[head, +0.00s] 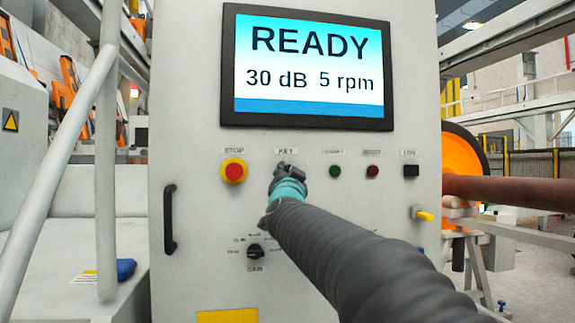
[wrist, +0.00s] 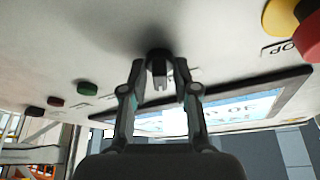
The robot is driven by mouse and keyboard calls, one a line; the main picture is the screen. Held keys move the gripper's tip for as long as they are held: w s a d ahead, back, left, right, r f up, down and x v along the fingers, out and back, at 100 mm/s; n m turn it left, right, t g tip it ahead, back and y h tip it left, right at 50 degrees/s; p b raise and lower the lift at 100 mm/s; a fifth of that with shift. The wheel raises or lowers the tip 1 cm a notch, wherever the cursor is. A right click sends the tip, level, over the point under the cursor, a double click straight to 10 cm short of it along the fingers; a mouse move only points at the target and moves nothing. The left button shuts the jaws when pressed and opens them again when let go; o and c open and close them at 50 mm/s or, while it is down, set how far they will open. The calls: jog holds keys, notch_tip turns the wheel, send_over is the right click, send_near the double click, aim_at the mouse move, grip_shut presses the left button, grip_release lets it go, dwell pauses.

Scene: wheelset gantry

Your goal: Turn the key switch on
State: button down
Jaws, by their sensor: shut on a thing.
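The key switch sits under the KEY label on the panel front, mostly hidden behind my gripper (head: 280,170) in the head view. In the wrist view the key switch (wrist: 158,62) is a dark round body with a lighter key part jutting toward me. My gripper (wrist: 160,88) has its two fingers on either side of the key and is shut on it. The screen (head: 310,65) above reads READY, 30 dB, 5 rpm. I cannot make out the switch's markings or which position it is in.
A red STOP button (head: 233,171) on a yellow base is left of the key. Green (head: 335,171) and red (head: 372,170) buttons and a black switch (head: 411,170) are to the right. A GAIN knob (head: 255,251) is below. A black handle (head: 169,218) juts out at left.

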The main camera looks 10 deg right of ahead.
jog(key=shift+m, duration=0.3)
jog(key=c, duration=1.2)
grip_release()
jog(key=shift+o, duration=0.2)
jog(key=v, duration=1.2)
jog(key=shift+a, duration=0.15)
